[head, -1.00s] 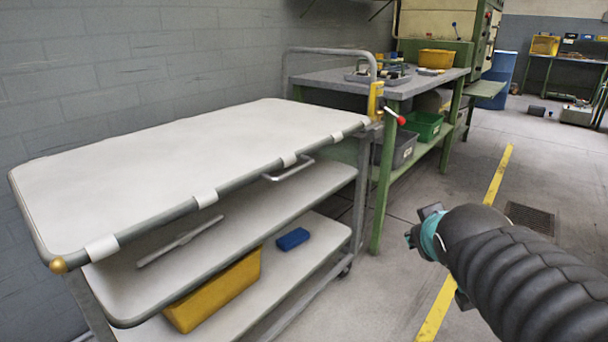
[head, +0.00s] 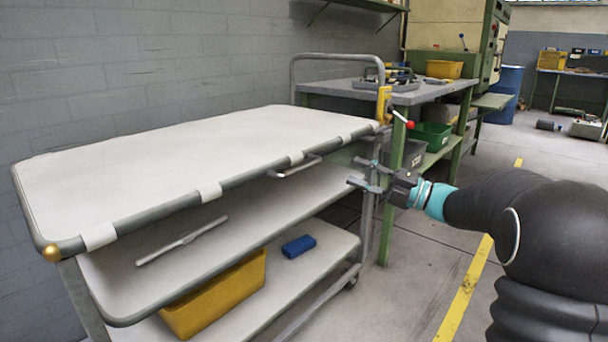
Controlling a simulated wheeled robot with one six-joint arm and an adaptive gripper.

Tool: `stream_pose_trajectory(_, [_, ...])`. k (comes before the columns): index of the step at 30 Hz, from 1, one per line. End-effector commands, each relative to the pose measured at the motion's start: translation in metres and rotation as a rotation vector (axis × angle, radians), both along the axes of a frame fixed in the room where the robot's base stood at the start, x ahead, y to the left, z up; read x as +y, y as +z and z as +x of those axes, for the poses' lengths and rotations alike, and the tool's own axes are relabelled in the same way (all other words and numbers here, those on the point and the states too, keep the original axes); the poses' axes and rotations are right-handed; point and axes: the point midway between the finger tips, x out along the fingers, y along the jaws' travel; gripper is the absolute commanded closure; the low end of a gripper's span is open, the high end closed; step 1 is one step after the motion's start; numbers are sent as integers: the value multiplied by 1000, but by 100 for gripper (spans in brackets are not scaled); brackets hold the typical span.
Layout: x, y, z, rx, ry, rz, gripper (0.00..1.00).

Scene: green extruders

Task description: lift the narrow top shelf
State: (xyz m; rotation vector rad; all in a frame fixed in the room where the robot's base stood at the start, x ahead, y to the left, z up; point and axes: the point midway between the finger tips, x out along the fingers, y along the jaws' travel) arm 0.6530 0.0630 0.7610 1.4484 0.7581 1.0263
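The top shelf (head: 200,150) of a grey trolley lies flat, a pale panel in a tube frame with white bands along its front edge. A small grey handle (head: 295,167) sticks out from that edge, toward its right end. A yellow catch (head: 384,105) and a red-knobbed lever (head: 404,119) are at the shelf's right end. My gripper (head: 362,174) is open and empty, its fingers pointing left, to the right of the handle and apart from it, near the trolley's right post.
The middle shelf (head: 235,232) carries a grey bar (head: 181,242). The bottom shelf holds a yellow bin (head: 217,293) and a blue block (head: 298,246). A green workbench (head: 425,95) stands behind on the right.

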Motion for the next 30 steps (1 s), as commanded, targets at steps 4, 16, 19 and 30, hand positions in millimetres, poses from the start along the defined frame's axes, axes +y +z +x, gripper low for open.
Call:
stream_pose_trajectory(4, [-2, -19, -10, -34, 119, -7, 61])
stream_pose_trajectory(16, [37, -15, -6, -46, 163, -8, 61])
stream_pose_trajectory(19, [55, -12, -1, -45, 162, -8, 61])
stream_pose_trajectory(30, [113, -1, 15, -45, 160, -8, 61])
